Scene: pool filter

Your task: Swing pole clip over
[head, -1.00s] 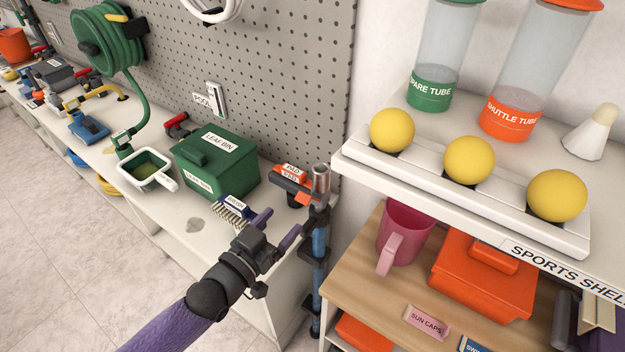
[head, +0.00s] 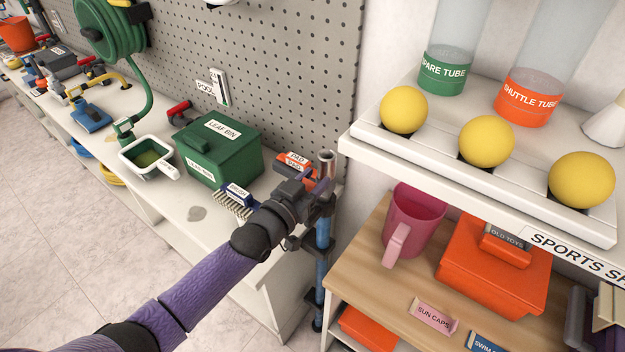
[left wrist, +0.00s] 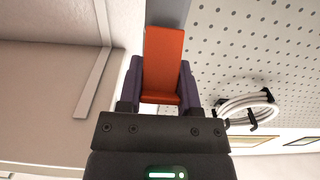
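The blue pole (head: 322,236) stands upright at the right end of the bench, with a grey metal tube top (head: 326,165) and dark brackets around it. My left gripper (head: 318,190) is at the upper part of the pole and partly hides the holder there. In the left wrist view an orange bar (left wrist: 163,65), which looks like the clip, lies between my two purple fingers (left wrist: 161,85). The fingers flank it closely with little gap showing. Whether they press on it I cannot tell. My right gripper is not in view.
Orange labelled pads (head: 294,160), a blue-backed brush (head: 236,200) and the green leaf bin (head: 215,152) are on the bench left of the pole. The white sports shelf (head: 440,160) with yellow balls juts out at right. Pegboard (head: 280,80) stands behind.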

